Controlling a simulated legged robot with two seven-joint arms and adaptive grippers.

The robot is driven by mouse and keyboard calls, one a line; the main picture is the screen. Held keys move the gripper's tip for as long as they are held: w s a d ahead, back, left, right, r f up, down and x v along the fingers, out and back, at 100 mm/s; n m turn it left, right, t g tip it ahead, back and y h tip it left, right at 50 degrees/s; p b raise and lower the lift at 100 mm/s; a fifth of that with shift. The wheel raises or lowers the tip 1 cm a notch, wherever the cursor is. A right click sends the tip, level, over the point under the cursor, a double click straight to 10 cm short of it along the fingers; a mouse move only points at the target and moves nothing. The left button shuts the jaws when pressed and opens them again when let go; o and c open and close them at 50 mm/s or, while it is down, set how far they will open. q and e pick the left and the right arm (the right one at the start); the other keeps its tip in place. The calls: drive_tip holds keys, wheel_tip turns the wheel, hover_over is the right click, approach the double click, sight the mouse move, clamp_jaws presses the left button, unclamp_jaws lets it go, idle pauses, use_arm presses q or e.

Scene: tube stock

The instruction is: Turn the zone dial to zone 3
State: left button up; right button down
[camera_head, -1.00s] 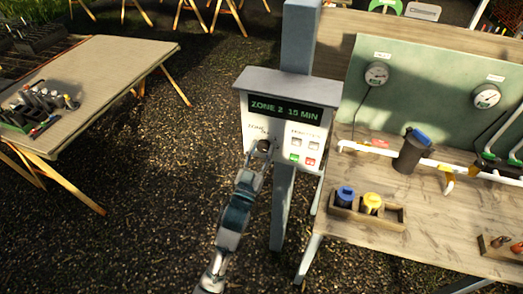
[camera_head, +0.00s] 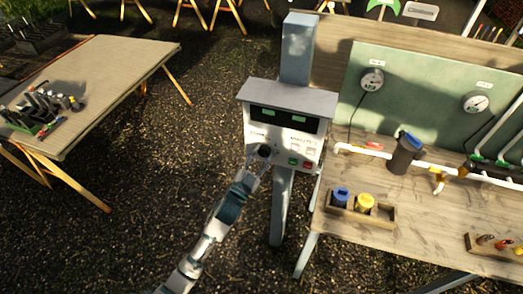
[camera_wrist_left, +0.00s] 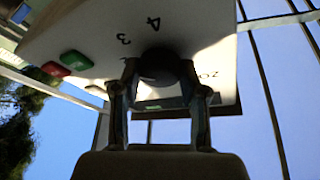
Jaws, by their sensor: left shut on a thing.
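The white control box (camera_head: 284,130) stands on a grey post under a grey lid. Its dark display (camera_head: 282,119) shows two green patches that I cannot read. The dark round zone dial (camera_head: 264,151) is at the lower left of the panel. My left gripper (camera_head: 259,162) reaches up to it from below. In the left wrist view the two fingers (camera_wrist_left: 162,85) stand on either side of the dial (camera_wrist_left: 158,62) and are shut on it. The digits 4 and 3 show beside the dial there. The dial's pointer is not clear. My right gripper is out of view.
A green button (camera_head: 293,162) and a red button (camera_head: 307,166) sit on the panel close to the dial. A wooden bench (camera_head: 400,225) with pipes and a green gauge board (camera_head: 420,90) stands at right. A table (camera_head: 100,75) is at left, with gravel between.

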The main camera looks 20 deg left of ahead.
use_arm(q)
drive_tip(key=m+g+h+p, duration=0.1)
drive_tip(key=m+p, duration=0.2)
drive_tip(key=m, duration=0.1)
drive_tip(key=shift+r+p, duration=0.2)
drive_tip(key=shift+p, duration=0.2)
drive_tip(key=shift+f+m+g+p, duration=0.15)
drive_tip(key=shift+m+g+p, duration=0.25)
drive_tip(key=shift+m+p, duration=0.25)
drive_tip(key=shift+h, duration=0.3)
drive_tip(key=o, duration=1.1)
drive_tip(key=shift+o, duration=0.2)
drive_tip(key=shift+s+f, duration=0.1)
drive_tip(key=shift+s, duration=0.05)
drive_tip(key=v, duration=1.1)
drive_tip(key=shift+s+a, duration=0.2)
drive_tip(key=shift+s, duration=0.05)
drive_tip(key=shift+f, duration=0.1)
